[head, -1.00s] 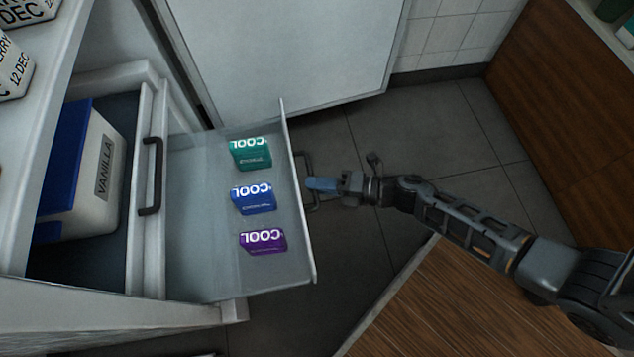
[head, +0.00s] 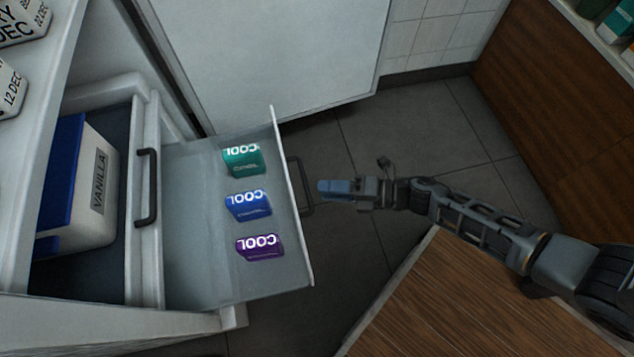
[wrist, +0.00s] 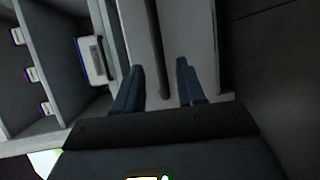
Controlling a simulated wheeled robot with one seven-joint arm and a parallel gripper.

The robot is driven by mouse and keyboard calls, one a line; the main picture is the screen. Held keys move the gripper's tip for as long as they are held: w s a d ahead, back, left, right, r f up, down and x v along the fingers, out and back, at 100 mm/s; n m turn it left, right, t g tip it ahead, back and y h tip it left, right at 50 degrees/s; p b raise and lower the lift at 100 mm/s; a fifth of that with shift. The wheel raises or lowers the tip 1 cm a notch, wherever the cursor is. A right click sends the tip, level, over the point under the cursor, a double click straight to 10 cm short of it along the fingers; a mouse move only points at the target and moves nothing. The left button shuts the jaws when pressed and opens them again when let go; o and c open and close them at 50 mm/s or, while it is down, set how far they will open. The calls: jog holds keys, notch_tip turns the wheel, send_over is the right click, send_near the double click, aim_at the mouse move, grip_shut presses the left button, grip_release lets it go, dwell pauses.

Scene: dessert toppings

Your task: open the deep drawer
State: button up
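The lower drawer (head: 195,275) is pulled far out of the white cabinet. Its front panel and dark handle (head: 304,187) face my arm. The handle shows as a dark bar in the wrist view (wrist: 155,35). Above and behind, another drawer (head: 150,250) with a dark handle (head: 147,187) holds a VANILLA tub (head: 95,190). I cannot tell which drawer is called deep.
Green (head: 242,160), blue (head: 249,204) and purple (head: 260,247) COOL packs lie in the lower drawer. A white door (head: 270,55) stands open behind it. A wooden worktop (head: 450,310) is below my arm. The grey floor beyond is clear.

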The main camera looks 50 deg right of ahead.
jog(key=shift+v, duration=1.65)
jog(key=s+a+r+m+t+h, duration=0.1)
jog(key=s+a+r+m+h, duration=0.15)
jog(key=s+r+m, duration=0.55)
jog(key=s+a+r+m+h, duration=0.2)
jog(key=s+r+m+h, duration=0.1)
jog(key=r+m, duration=0.7)
jog(key=s+a+r+m+t+h, duration=0.1)
jog(key=s+a+r+m+h, duration=0.2)
jog(key=s+r+m, duration=0.6)
notch_tip(320, 180, up, 31)
jog(key=w+n+p, duration=0.1)
jog(key=w+p, duration=0.2)
jog(key=p, duration=2.7)
jog(key=shift+r, duration=0.25)
jog(key=shift+s, duration=0.1)
